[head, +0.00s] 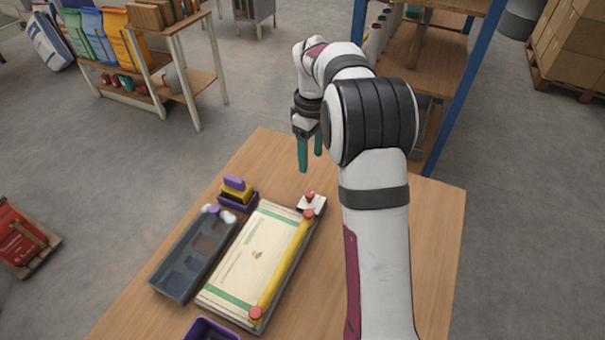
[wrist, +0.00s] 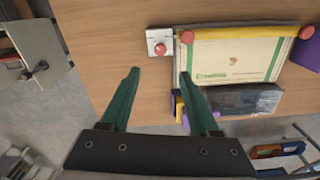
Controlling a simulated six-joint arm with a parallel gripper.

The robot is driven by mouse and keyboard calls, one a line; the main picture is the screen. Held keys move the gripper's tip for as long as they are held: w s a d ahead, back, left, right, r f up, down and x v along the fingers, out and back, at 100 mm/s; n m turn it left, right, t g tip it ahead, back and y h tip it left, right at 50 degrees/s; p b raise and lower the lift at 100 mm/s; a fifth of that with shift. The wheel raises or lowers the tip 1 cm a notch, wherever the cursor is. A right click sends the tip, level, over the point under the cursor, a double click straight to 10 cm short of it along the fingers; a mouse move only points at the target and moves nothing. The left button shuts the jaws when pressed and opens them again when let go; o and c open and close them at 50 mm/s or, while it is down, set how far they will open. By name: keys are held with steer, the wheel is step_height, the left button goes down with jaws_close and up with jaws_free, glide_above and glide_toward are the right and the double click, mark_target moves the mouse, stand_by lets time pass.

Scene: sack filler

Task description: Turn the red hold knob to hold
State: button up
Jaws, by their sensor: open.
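The red hold knob (head: 310,196) sits on a small white plate (head: 318,206) at the far end of the sack board. In the wrist view the knob (wrist: 160,49) shows on its white plate (wrist: 151,37), beyond the fingertips and a little to the right of the gap's middle. My gripper (head: 311,160) has teal fingers and hangs above the far part of the table, apart from the knob. In the wrist view my gripper (wrist: 161,80) is open with nothing between its fingers. Which way the knob is turned is too small to tell.
A flat sack (head: 245,262) lies under a yellow bar (head: 283,262) with red ends, close to the knob. A dark tray (head: 193,257) and a purple and yellow stacked block (head: 237,192) stand to the left. The wooden table (head: 440,220) is bare on the right.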

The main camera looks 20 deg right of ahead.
mark_target(310, 193)
step_height(310, 193, down, 12)
steer(key=shift+f, duration=0.25)
jaws_close()
